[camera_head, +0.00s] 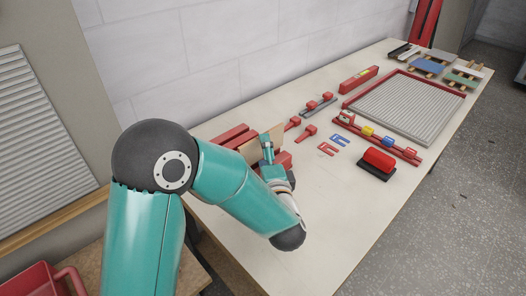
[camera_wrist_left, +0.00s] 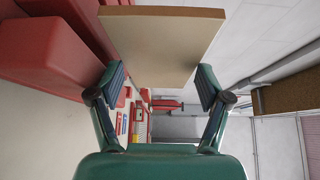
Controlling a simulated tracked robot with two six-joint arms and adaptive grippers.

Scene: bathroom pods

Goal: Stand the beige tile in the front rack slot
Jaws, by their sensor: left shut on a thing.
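My left gripper (camera_head: 266,148) is shut on the beige tile (camera_head: 249,151), near the red rack (camera_head: 232,133) at the near left of the table. In the left wrist view, the tile (camera_wrist_left: 160,42) is seen between the two fingers (camera_wrist_left: 160,88) and stretches out past them. The red rack's bars (camera_wrist_left: 50,50) fill the upper left of that view, close beside the tile. My gripper and the tile hide part of the rack in the head view. I cannot tell whether the tile's lower edge is in a slot. My right gripper is not in view.
Red-handled tools (camera_head: 307,132) lie just past the rack. A red-and-black float (camera_head: 377,163), small coloured clips (camera_head: 341,140) and a grey ribbed panel in a red frame (camera_head: 410,103) are farther right. The near table surface (camera_head: 330,215) is bare. A wall runs behind.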

